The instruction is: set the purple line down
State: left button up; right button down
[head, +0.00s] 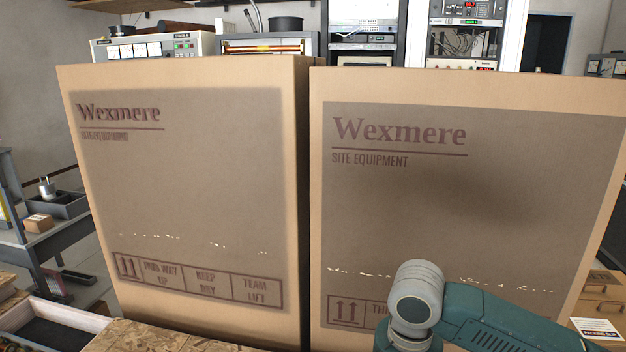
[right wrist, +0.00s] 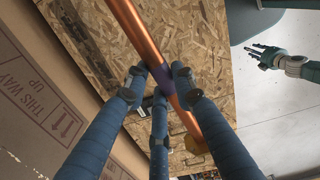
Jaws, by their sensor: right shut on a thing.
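The purple line (right wrist: 147,40) is a copper-coloured pipe with a purple band, seen in the right wrist view. It runs diagonally from the top edge to the lower right, where a yellow piece (right wrist: 195,146) shows at its end. My right gripper (right wrist: 160,80) is shut on it at the purple band, with its blue-sleeved fingers around the pipe. I cannot tell whether the pipe touches the board behind it. My left gripper (right wrist: 265,56) is small at the upper right of that view, with fingers spread and nothing visible in them. The head view shows neither gripper nor the pipe.
Two large Wexmere cartons, left (head: 190,200) and right (head: 460,210), stand side by side and block much of the head view. Equipment racks (head: 360,40) stand behind them. A grey cart (head: 40,240) is at the left. Chipboard (right wrist: 205,50) lies behind the pipe.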

jog(key=s+d+r+m, duration=0.2)
jog(key=s+m, duration=0.2)
jog(key=m, duration=0.4)
jog(key=s+d+r+m, duration=0.3)
jog(key=s+m, duration=0.2)
jog(key=m, duration=0.4)
jog(key=shift+w, duration=0.1)
jog(key=w+a+f+m+b, duration=0.1)
jog(key=f, duration=0.8)
jog(key=w+a+f+b, duration=0.1)
jog(key=w+f+b, duration=0.1)
jog(key=f, duration=0.7)
jog(key=w+a+f+m+b, duration=0.1)
jog(key=w+f+b, duration=0.1)
jog(key=f, duration=0.8)
jog(key=shift+a+m, duration=0.3)
jog(key=shift+w+f+b, duration=0.1)
jog(key=shift+f+b, duration=0.3)
jog(key=shift+f, duration=2)
